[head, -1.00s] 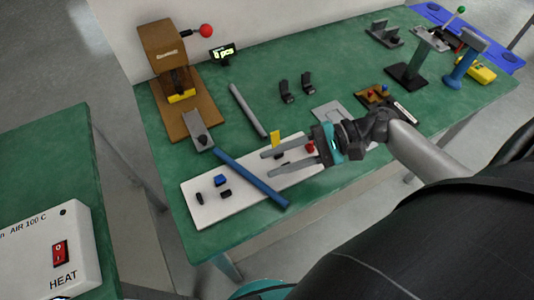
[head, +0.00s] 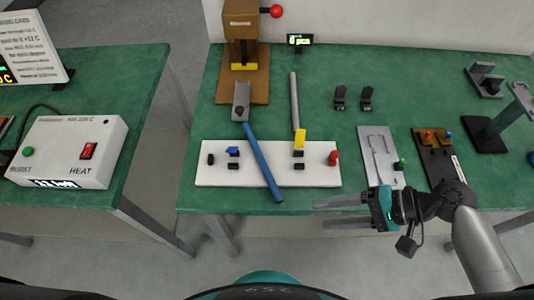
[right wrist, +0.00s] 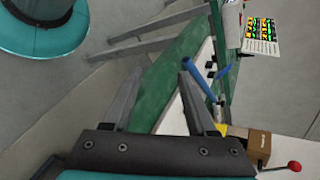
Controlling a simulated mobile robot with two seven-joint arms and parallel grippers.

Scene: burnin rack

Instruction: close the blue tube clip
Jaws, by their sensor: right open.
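The small blue clip (head: 233,151) sits on the left part of a white board (head: 325,177), with a black block (head: 233,166) just in front of it. Its lid looks low, but I cannot tell whether it is latched. A blue tube (head: 262,160) lies slantwise across the board, to the right of the blue clip and apart from it. A yellow clip (head: 300,138) stands up farther right. My right gripper (head: 315,214) is open and empty, in front of the board's right end by the table's front edge. It also shows open in the right wrist view (right wrist: 160,68).
A grey tube (head: 295,100) lies behind the board. A brown press (head: 241,50) stands at the back left.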

